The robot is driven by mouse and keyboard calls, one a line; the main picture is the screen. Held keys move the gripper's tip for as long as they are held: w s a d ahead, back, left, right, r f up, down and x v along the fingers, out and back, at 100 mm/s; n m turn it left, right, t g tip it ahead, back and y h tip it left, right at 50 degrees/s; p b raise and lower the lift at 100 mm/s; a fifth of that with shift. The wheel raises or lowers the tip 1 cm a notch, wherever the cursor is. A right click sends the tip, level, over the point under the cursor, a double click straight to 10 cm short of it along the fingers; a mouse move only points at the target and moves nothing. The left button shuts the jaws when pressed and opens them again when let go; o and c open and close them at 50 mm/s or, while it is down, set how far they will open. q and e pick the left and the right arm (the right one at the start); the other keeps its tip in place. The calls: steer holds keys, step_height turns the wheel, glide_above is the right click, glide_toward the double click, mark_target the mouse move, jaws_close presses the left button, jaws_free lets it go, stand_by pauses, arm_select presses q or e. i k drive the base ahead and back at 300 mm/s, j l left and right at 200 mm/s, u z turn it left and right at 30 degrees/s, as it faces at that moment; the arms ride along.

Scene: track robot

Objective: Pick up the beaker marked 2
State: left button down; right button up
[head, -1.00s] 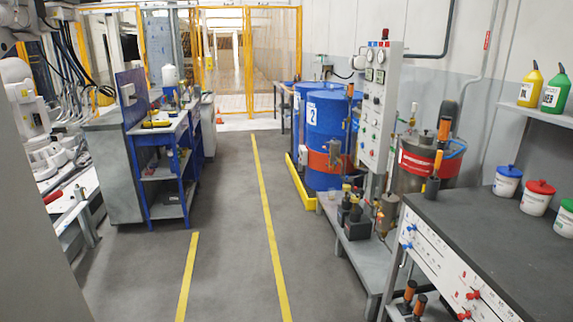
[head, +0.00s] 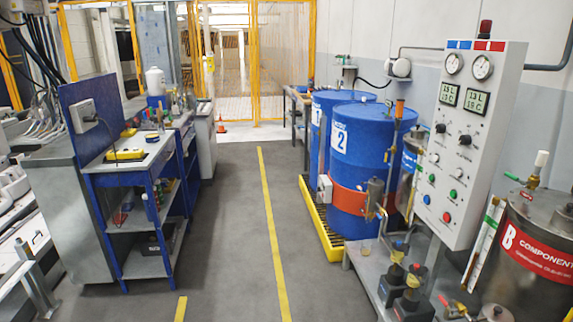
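I cannot make out a beaker marked 2. A small cup-like vessel (head: 365,247) stands on the low grey platform (head: 357,263) at the right, and it is too small to show any marking. A white label with a 2 is on the front blue drum (head: 355,160), which has an orange band. Neither of my grippers is in view.
A blue workbench (head: 135,165) with tools stands on the left. A control panel (head: 462,130) and a metal tank with a red label (head: 535,245) stand on the right. A yellow spill tray (head: 318,222) edges the drums. The middle aisle is clear.

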mark_target(366, 249)
steer(key=i+j, duration=0.1)
steer(key=i, duration=2.15)
steer(key=l+z, duration=0.05)
steer(key=l, duration=0.05)
